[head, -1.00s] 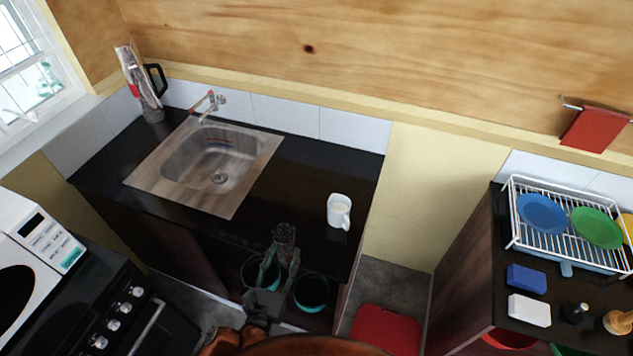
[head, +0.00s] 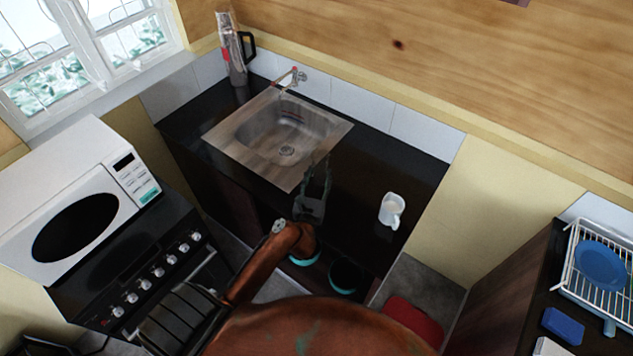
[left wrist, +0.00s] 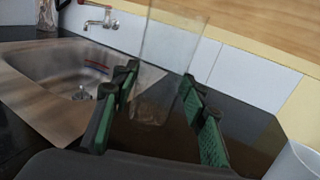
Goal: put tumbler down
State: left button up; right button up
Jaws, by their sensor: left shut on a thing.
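The tumbler (left wrist: 168,50) is a clear glass, seen in the left wrist view between the green-padded fingers of my left gripper (left wrist: 160,85). The gripper is shut on it, and the glass is roughly upright. In the head view my left gripper (head: 318,178) is over the black counter (head: 355,175), just right of the sink's front corner. The glass is hard to make out there. I cannot tell whether its base touches the counter. My right gripper is not in view.
The steel sink (head: 285,140) is left of the gripper. A white mug (head: 391,210) stands on the counter to the right. A tall dark container (head: 234,62) stands at the back left. The counter between sink and mug is clear.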

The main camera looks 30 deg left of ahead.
aim_at(314, 180)
pick_arm(q)
jog(key=a+f, duration=0.1)
jog(key=f, duration=0.1)
jog(key=w+a+f, duration=0.1)
jog(key=shift+w+a+f+b, duration=0.15)
jog(key=shift+a+f+b, duration=0.05)
jog(key=shift+f+b, duration=0.15)
jog(key=shift+w+a+f, duration=0.1)
jog(key=shift+f, duration=0.05)
jog(key=f, duration=0.2)
jog(key=f+b, duration=0.1)
jog(key=f, duration=0.1)
jog(key=shift+w+a, duration=0.15)
jog(key=shift+a, duration=0.15)
jog(key=shift+r, duration=0.1)
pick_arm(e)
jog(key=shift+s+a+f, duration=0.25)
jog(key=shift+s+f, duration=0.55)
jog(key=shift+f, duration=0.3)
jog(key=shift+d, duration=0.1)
pick_arm(q)
jog(key=o, duration=1.3)
